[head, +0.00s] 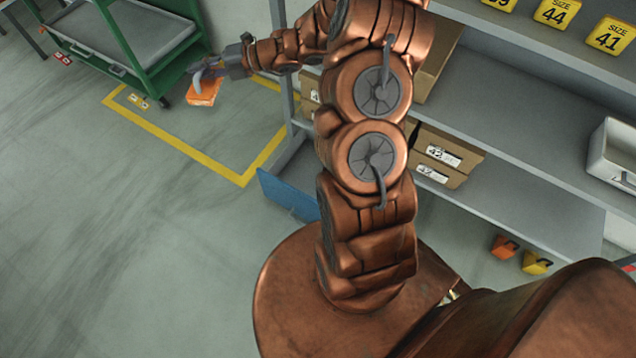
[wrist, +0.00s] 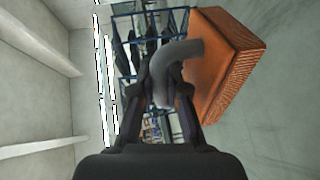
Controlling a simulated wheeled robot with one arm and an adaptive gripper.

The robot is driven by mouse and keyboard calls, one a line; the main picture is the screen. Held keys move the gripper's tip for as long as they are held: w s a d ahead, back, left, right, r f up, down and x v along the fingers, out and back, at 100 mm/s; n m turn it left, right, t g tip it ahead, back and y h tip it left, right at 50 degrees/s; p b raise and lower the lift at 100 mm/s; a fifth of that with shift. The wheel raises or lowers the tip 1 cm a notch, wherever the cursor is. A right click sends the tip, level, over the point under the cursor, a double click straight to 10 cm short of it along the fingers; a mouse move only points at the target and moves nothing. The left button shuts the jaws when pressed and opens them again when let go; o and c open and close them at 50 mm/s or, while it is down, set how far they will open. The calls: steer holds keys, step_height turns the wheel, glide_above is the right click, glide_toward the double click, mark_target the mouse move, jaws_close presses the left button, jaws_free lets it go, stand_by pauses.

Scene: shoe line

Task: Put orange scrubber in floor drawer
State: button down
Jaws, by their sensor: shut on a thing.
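The orange scrubber (head: 203,92) is an orange block with a curved grey handle. It hangs from my gripper (head: 216,70) in the upper left of the head view, above the grey floor beside the green cart. In the wrist view the scrubber (wrist: 228,62) fills the upper right, and my gripper (wrist: 168,95) is shut on its grey handle. I cannot pick out a floor drawer in either view.
A green cart (head: 133,50) with grey trays stands at the upper left. Grey shelving (head: 520,115) with shoe boxes (head: 437,158) is on the right. A blue panel (head: 288,196) stands by its foot. The left floor is open, with yellow tape (head: 187,149).

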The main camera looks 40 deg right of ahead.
steer(key=d+f+m+t+h+b, duration=0.1)
steer(key=d+f+b, duration=0.3)
steer(key=f+b, duration=0.5)
steer(key=w+d+f+m+t+b, duration=0.1)
steer(key=d+f+b, duration=0.4)
steer(key=f, duration=0.9)
steer(key=d+f+m+t+h+b, duration=0.1)
steer(key=d+f+b, duration=0.3)
steer(key=f+b, duration=0.5)
steer(key=m+t+h+b, duration=0.1)
steer(key=m+h+b, duration=0.15)
steer(key=b, duration=1.35)
glide_above(304, 182)
step_height(304, 182, down, 32)
steer(key=f, duration=0.1)
steer(key=shift+n+h, duration=0.25)
steer(key=shift+n, duration=0.1)
steer(key=shift+w+f+b, duration=0.2)
steer(key=shift+f+b, duration=2.3)
steer(key=shift+f, duration=2.2)
steer(key=shift+f, duration=0.15)
steer(key=c, duration=1.2)
jaws_free()
steer(key=shift+s+r, duration=0.15)
steer(key=shift+r, duration=0.1)
steer(key=p+v, duration=0.3)
steer(key=v, duration=0.3)
steer(key=shift+s+d+p, duration=0.3)
steer(key=shift+s+p, duration=0.05)
steer(key=shift+s, duration=0.2)
